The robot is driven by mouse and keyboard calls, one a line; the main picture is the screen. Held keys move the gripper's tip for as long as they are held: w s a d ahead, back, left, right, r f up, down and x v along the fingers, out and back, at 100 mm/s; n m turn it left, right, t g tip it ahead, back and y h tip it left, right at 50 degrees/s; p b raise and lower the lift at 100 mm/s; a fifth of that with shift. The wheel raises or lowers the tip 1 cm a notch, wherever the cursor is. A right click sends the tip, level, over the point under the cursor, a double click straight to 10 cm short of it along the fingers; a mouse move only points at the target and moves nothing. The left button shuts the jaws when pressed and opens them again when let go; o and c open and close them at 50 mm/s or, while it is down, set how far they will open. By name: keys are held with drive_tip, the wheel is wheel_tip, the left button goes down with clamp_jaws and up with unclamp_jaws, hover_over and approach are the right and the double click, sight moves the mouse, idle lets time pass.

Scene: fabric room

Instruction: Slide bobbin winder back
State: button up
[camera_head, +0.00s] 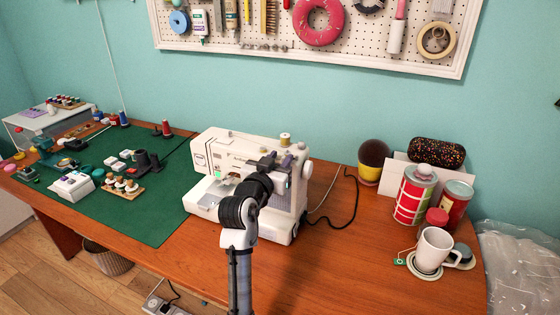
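The white sewing machine (222,151) stands on the wooden table, partly on the green mat. A spool with a gold-yellow band (285,139) sits upright on its top right. A small pale knob-like part (301,146) is at the top right corner; I cannot tell for sure whether it is the bobbin winder. My gripper (269,161) is in front of the machine's upper right part, and my dark wrist covers part of its front. The fingers are small and dark here. I cannot tell whether they are open or shut, or whether they touch the machine.
The green mat (150,225) holds several sewing items to the left. A black cable (350,205) lies right of the machine. A white mug (433,250), red tins (412,200) and a dark round object (373,158) stand at the right. The front right table surface is clear.

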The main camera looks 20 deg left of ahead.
drive_tip(key=s+b, duration=0.4)
drive_tip(key=s, duration=0.9)
drive_tip(key=shift+s+a, duration=0.2)
drive_tip(key=shift+s, duration=0.2)
